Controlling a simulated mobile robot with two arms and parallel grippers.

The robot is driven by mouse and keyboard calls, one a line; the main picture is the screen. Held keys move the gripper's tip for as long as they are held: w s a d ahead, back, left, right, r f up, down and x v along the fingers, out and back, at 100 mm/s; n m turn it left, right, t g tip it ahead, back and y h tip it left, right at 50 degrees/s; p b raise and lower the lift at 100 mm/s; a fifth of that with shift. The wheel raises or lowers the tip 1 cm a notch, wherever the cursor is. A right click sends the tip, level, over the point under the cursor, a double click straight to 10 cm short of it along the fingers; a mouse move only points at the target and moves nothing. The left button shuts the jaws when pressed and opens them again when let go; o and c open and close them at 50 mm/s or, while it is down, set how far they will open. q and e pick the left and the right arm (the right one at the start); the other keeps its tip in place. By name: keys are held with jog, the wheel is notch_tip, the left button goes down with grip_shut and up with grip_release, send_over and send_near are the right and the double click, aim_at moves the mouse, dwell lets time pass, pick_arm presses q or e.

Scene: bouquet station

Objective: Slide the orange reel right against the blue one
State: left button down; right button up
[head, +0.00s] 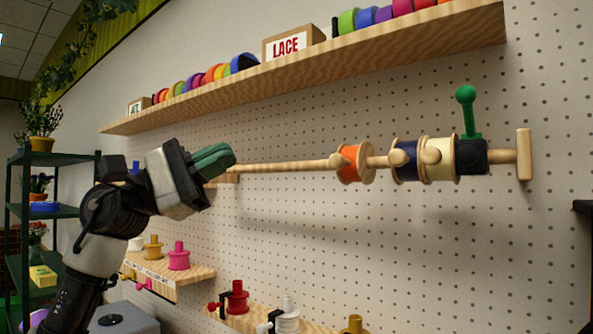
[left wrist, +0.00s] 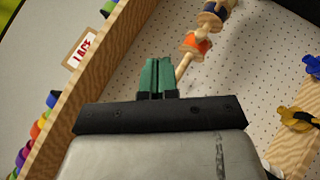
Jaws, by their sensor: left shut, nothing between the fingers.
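The orange reel (head: 352,163) sits on a horizontal wooden rod (head: 285,167) in front of the pegboard. The dark blue reel (head: 405,160) is to its right on the same rod, with a visible gap between them. A cream reel (head: 440,159) sits right beside the blue one. My left gripper (head: 232,158), with green fingers, is shut and empty at the rod's left part, well left of the orange reel. In the left wrist view the green fingertips (left wrist: 158,62) are together, with the orange reel (left wrist: 197,43) and blue reel (left wrist: 216,11) beyond them. My right gripper is not in view.
A black block with a green lever (head: 466,112) stands right of the cream reel, before the rod's end plate (head: 524,155). A shelf (head: 330,62) with ribbon rolls and a LACE box runs above. Lower shelves hold colored spools (head: 237,298).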

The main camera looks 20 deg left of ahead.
pick_arm(q)
notch_tip(320, 180, down, 5)
jog(key=w+a+m+y, duration=0.1)
jog(key=w+y, duration=0.2)
jog(key=p, duration=0.6)
send_near(332, 165)
jog(key=w+d+r, duration=0.2)
jog(key=w+d, duration=0.2)
jog(key=shift+s+d, duration=0.2)
jog(key=shift+d, duration=0.6)
jog(key=shift+f, duration=0.1)
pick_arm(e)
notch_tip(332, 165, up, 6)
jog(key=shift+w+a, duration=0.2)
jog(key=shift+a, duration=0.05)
pick_arm(q)
jog(key=shift+w, duration=0.1)
jog(key=shift+f, duration=0.1)
